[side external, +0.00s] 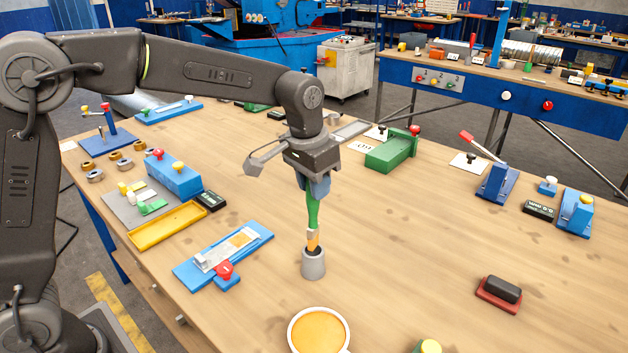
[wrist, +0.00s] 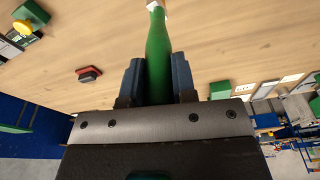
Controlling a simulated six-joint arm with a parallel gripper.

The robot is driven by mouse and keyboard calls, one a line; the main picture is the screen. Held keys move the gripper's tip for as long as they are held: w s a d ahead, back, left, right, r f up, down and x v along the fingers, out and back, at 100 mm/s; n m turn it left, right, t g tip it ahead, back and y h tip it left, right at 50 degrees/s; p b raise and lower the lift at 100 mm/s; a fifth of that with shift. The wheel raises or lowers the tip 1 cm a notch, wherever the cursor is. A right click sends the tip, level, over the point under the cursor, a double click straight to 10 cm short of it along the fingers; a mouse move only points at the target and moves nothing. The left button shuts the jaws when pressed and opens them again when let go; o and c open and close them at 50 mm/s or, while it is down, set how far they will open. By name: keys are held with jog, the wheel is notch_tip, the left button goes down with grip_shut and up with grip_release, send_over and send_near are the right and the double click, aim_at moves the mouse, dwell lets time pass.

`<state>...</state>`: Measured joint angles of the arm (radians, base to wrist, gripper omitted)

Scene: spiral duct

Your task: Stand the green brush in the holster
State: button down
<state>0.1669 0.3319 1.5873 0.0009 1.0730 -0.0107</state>
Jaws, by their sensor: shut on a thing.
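The green brush (side external: 313,208) hangs upright, handle up and bristle end down, with a pale ferrule and orange part below the green handle. My gripper (side external: 314,185) is shut on its green handle. In the wrist view the handle (wrist: 158,60) sits between the two blue fingers (wrist: 158,80). The holster is a small grey cup (side external: 313,265) standing on the table directly below the gripper. The brush's dark lower tip is at the cup's mouth; I cannot tell how far inside it is. The cup is hidden in the wrist view.
A mug with orange-brown contents (side external: 318,331) stands in front of the holster. A blue fixture with a red knob (side external: 222,260) lies to the left, beside a yellow tray (side external: 167,226). A red and black block (side external: 499,293) is at right. The table right of the holster is clear.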

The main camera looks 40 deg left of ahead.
aim_at(314, 212)
jog(key=shift+f, duration=3.35)
jog(key=c, duration=0.8)
grip_release()
jog(key=shift+c, duration=0.2)
notch_tip(314, 212, up, 14)
jog(key=s, duration=0.2)
jog(key=shift+a+f, duration=0.15)
